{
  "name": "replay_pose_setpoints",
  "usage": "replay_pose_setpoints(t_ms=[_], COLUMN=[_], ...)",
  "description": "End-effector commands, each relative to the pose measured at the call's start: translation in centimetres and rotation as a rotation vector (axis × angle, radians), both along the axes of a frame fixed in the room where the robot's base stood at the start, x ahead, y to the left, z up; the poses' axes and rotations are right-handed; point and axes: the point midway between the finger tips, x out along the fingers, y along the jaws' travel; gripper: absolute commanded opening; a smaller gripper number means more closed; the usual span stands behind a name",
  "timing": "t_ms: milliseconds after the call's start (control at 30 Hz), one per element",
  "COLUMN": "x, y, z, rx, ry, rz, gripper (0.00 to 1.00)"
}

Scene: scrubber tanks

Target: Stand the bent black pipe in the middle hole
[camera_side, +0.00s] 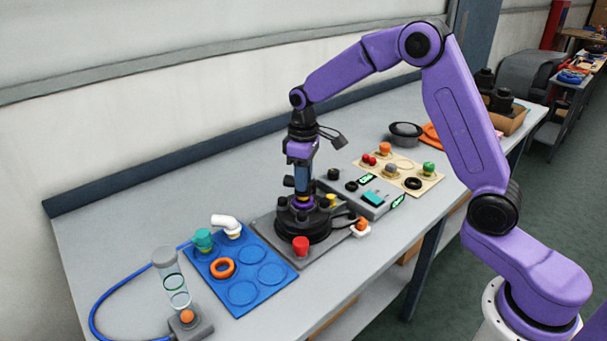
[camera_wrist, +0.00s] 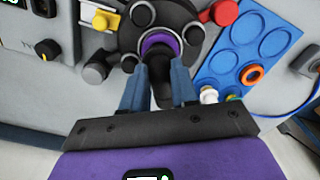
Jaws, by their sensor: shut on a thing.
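The round black base (camera_side: 300,230) sits on a grey plate, with several black stubs around its top and a purple ring (camera_wrist: 147,46) around its middle. My gripper (camera_side: 300,178) points straight down over that middle, its two blue fingers shut on the bent black pipe (camera_wrist: 161,88). The pipe also shows in the side view, where its short arm (camera_side: 288,181) sticks out to the left. The pipe's lower end is at the middle of the base. I cannot tell whether it is inside the middle hole or just above it.
A red knob (camera_side: 300,245) stands at the front of the plate. Left is a blue board (camera_side: 243,292) with a white elbow (camera_side: 227,224), teal fitting (camera_side: 203,239) and orange ring (camera_side: 222,268). Right are a grey control box (camera_side: 367,207) and beige board (camera_side: 420,180).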

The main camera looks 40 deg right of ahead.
Motion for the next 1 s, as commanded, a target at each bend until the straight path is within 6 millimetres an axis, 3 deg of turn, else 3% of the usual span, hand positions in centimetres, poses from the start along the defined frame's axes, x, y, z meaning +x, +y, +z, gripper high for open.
replay_pose_setpoints(t_ms=[1000], x=[0.02], y=[0.02], z=[-0.85], rx=[0.0], ry=[-0.001], rz=[0.0], gripper=[0.0])
